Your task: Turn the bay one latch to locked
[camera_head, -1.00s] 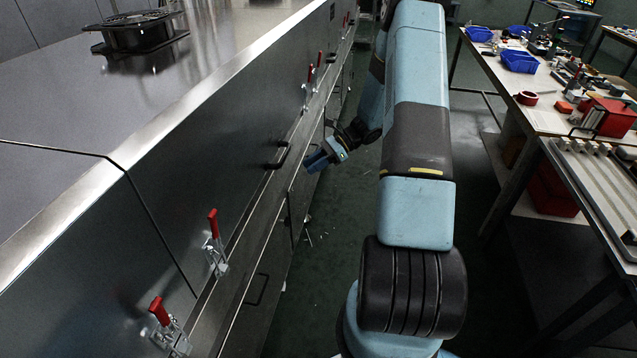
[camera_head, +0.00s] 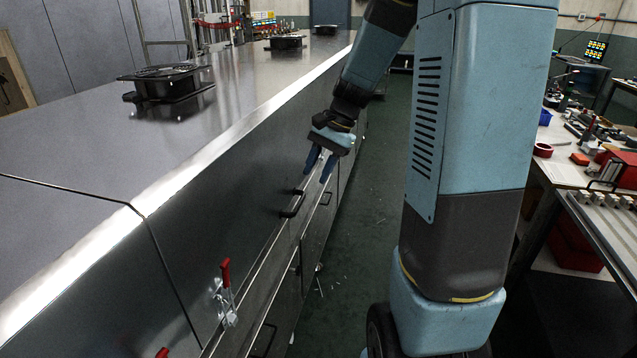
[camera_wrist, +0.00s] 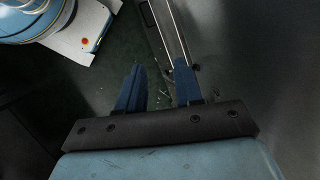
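A toggle latch with a red handle (camera_head: 226,290) is mounted on the dryer's side panel, its red handle pointing up. The red tip of a second latch (camera_head: 162,353) shows at the bottom edge of the head view. I cannot tell which latch belongs to bay one. My gripper (camera_head: 318,170) points down beside the dryer's side, beyond the nearer latches. Its two blue fingers are apart with nothing between them. They also show apart in the wrist view (camera_wrist: 160,70), over floor and a steel rail. No latch is visible in the wrist view.
The dryer (camera_head: 100,232) fills the left, with a black fan (camera_head: 168,84) on top. A black pull handle (camera_head: 293,204) is close to my gripper. A cluttered workbench (camera_head: 548,168) stands at the right. Dark green floor (camera_head: 345,240) lies open between them.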

